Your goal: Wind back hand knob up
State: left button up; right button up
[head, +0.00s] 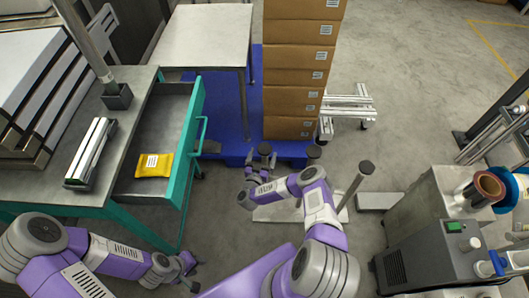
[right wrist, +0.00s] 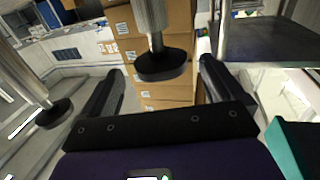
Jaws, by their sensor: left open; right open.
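Dark round knobs top upright silver posts at the middle of the head view: a back-left knob (head: 265,149), another knob (head: 314,152), and a taller one (head: 366,167) to the right. My right gripper (head: 260,165) is close to the back-left knob, partly hidden by its own arm. In the right wrist view, one knob on a silver post (right wrist: 161,66) shows between and beyond the open fingers, with no visible contact. A second knob (right wrist: 54,113) is outside the left finger. My left gripper (head: 188,263) is open and empty, low beside the workbench.
A tall stack of cartons (head: 293,75) stands behind the posts on a blue base. A teal workbench with an open drawer (head: 190,135) holding a yellow packet (head: 154,164) is at left. A grey machine (head: 430,250) with a reel is at right.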

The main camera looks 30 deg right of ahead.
aim_at(263, 154)
jog(key=shift+b+x, duration=0.55)
jog(key=shift+x, duration=1.25)
jog(key=shift+a, duration=0.1)
jog(key=c, duration=1)
jog(key=shift+r+t+y, duration=0.1)
jog(key=shift+t+y, duration=0.2)
jog(key=shift+y, duration=0.1)
